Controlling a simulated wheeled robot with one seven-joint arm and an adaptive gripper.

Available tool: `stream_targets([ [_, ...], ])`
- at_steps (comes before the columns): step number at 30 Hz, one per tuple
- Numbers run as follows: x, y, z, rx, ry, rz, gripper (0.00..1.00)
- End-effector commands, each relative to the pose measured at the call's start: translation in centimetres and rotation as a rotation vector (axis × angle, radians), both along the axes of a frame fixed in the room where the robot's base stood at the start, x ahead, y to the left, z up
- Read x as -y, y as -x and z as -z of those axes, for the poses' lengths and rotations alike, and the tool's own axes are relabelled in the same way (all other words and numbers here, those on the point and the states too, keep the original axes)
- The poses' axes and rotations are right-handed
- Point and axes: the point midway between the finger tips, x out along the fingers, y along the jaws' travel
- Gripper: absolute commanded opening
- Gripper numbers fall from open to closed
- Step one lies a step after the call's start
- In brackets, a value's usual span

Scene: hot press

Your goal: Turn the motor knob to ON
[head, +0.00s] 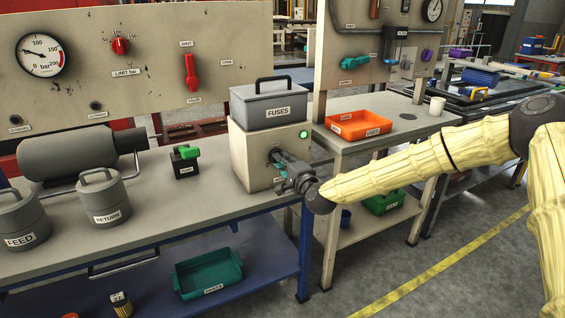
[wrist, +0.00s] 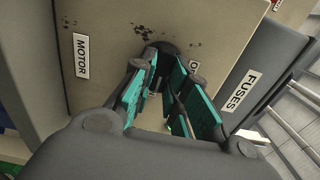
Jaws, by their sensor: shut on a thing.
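The motor box (head: 247,150) is a beige cabinet at the right end of the workbench, with a lit green lamp (head: 304,134) on its front. My gripper (head: 280,162) reaches its front from the right, with its fingers around the dark motor knob (head: 273,154). In the wrist view my gripper (wrist: 157,82) has teal-padded fingers closed on the knob (wrist: 165,48) against the beige panel. The MOTOR label (wrist: 81,55) is at the left there. The knob's pointing direction is hidden.
A grey FUSES box (head: 268,104) with a handle sits on top of the motor box. A small green-handled switch (head: 186,160) and the RETURN canister (head: 103,200) stand to the left on the bench. An orange tray (head: 359,125) is on the table behind at right.

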Motion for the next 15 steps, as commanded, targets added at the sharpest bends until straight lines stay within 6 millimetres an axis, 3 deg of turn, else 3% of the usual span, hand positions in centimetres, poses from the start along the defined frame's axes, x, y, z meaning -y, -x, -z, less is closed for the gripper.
stream_targets([
  [4,0.12,-0.03,0.08,-0.001,0.0,0.002,0.0],
  [5,0.11,-0.03,0.09,-0.001,0.0,0.002,0.18],
  [8,0.08,-0.03,0.08,-0.001,0.0,0.002,0.36],
  [15,-0.05,-0.01,0.05,-0.001,0.0,0.0,0.38],
])
